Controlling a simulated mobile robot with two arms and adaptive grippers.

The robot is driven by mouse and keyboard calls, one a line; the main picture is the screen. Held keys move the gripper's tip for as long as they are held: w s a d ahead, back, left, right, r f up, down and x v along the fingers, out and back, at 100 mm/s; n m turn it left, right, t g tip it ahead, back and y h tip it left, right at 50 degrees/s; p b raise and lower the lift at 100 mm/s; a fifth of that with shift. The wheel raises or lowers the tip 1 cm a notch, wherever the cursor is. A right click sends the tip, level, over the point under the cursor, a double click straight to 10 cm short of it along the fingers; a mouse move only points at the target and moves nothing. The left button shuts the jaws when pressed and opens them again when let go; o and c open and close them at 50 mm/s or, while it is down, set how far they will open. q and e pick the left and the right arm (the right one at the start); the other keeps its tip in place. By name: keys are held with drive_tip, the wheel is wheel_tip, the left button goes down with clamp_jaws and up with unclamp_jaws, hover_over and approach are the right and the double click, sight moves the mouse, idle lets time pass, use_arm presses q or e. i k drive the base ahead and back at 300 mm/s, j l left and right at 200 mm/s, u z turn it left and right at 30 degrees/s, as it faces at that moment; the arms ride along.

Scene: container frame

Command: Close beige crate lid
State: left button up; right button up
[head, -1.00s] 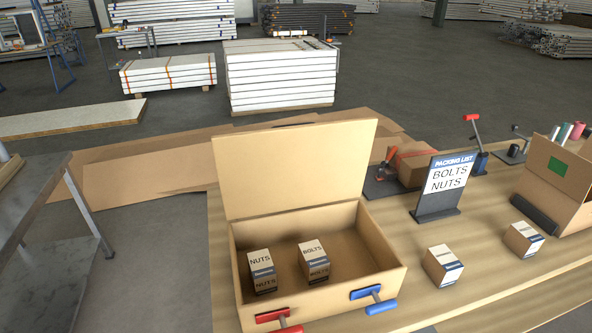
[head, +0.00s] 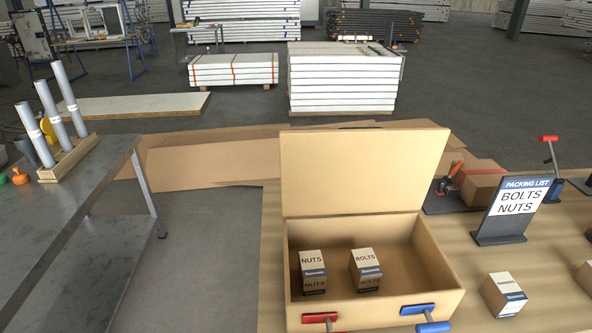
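The beige crate (head: 440,272) stands on the wooden table in the head view, right of centre. Its lid (head: 364,172) is open and stands up at the back edge, leaning slightly backward. Inside, on the left and middle of the floor, are a NUTS box (head: 314,272) and a BOLTS box (head: 366,270), upright and apart. A red-handled latch (head: 320,318) and a blue-handled latch (head: 418,310) are on the crate's front wall. Neither of my grippers is in view.
A packing list sign (head: 510,208) stands right of the crate, with a small box (head: 503,295) in front of it. A clamp (head: 452,178) and a brown carton (head: 484,184) are behind. A grey metal table (head: 75,215) is at the left, with bare floor between.

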sight(343, 170)
drive_tip(key=j+u, duration=0.1)
drive_tip(key=u, duration=2.45)
drive_tip(key=i+z, duration=0.35)
drive_tip(key=z, duration=0.15)
drive_tip(key=i+z, duration=0.5)
drive_tip(key=i+j+z, duration=0.2)
drive_tip(key=z, duration=0.3)
drive_tip(key=i+l+z, duration=0.1)
drive_tip(key=i+z, duration=0.3)
drive_tip(key=i+j+z, duration=0.1)
drive_tip(key=i+z, duration=0.3)
drive_tip(key=i, duration=0.15)
drive_tip(key=i+z, duration=0.1)
drive_tip(key=i, duration=0.4)
drive_tip(key=i+j+z, duration=0.1)
drive_tip(key=i, duration=0.4)
drive_tip(key=i+j+z, duration=0.1)
drive_tip(key=i, duration=0.4)
drive_tip(key=z, duration=3.3)
drive_tip(key=k+l, duration=0.1)
drive_tip(key=k, duration=0.35)
